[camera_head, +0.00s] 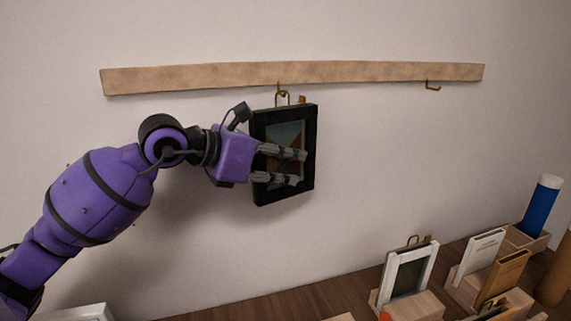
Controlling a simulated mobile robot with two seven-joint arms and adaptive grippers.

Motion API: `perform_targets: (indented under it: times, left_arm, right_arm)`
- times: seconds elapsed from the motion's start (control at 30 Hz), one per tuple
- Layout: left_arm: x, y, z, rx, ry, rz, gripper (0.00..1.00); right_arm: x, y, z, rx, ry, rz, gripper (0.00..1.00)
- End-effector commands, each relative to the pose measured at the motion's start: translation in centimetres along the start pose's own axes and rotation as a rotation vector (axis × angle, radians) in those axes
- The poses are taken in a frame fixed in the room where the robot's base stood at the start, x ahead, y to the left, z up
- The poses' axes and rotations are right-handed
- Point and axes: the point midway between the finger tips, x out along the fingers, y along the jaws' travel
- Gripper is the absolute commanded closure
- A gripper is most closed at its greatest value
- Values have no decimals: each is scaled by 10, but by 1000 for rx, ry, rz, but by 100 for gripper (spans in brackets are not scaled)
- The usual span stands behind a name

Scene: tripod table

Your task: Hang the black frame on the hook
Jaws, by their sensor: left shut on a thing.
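The black frame (308,130) is upright against or close to the pale wall, just below the wooden rail. A brass loop (283,98) stands up from its top edge. A hook (280,86) on the rail meets the top of this loop in the picture; I cannot tell whether the loop is over the hook. My left gripper (300,168) is shut on the black frame, its grey fingers lying across the frame's front and hiding part of the picture. My right gripper is not in view.
The wooden rail (200,77) has another brass hook (432,86) at its right, empty. On the brown table (290,303) below, a white frame (429,268) stands in a wooden holder, with books (480,255) and a blue cylinder (541,208) to its right. The wall between is clear.

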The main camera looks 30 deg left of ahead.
Motion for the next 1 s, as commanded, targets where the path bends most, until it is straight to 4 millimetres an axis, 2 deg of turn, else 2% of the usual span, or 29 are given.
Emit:
perform_targets:
  times: [0.43, 0.47, 0.6, 1.0]
  left_arm:
    - [0, 0, 1, 1, -2, 0, 100]
    - [0, 0, 1, 1, -2, 0, 76]
    - [0, 0, 1, 1, -2, 0, 58]
    - [-5, 0, 0, 0, 1, 1, 58]
  right_arm:
    - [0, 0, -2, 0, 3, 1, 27]
    - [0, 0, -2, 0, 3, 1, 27]
    - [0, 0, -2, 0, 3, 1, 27]
    - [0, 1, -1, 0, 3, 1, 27]
